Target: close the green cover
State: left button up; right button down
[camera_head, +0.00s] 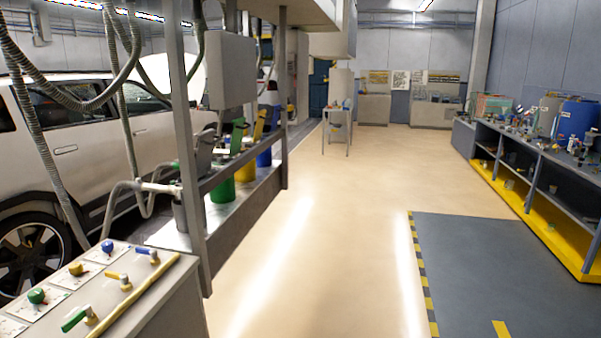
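A green container (222,191) stands on the metal shelf of the rack at left centre. A green cover (238,132) stands up, tilted, above the row of containers and looks open. A yellow container (246,172) and a blue container (264,158) stand farther back in the same row, with a raised yellow cover (258,124). A dark grey container stands at the near end. The rack's post and rail hide parts of the containers and the cover hinges. Neither of my grippers shows.
A control panel (75,287) with green, yellow and blue knobs and levers stands at the near left. A white car (70,145) is behind the rack, and hoses hang in front of it. The floor (330,230) at centre is clear. A cluttered workbench (535,185) lines the right.

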aim_at(239, 124)
jog(key=i+l+u, duration=0.3)
jog(key=i, duration=0.2)
jog(key=i+l+u, duration=0.35)
jog(key=i, duration=0.15)
jog(key=j, duration=0.05)
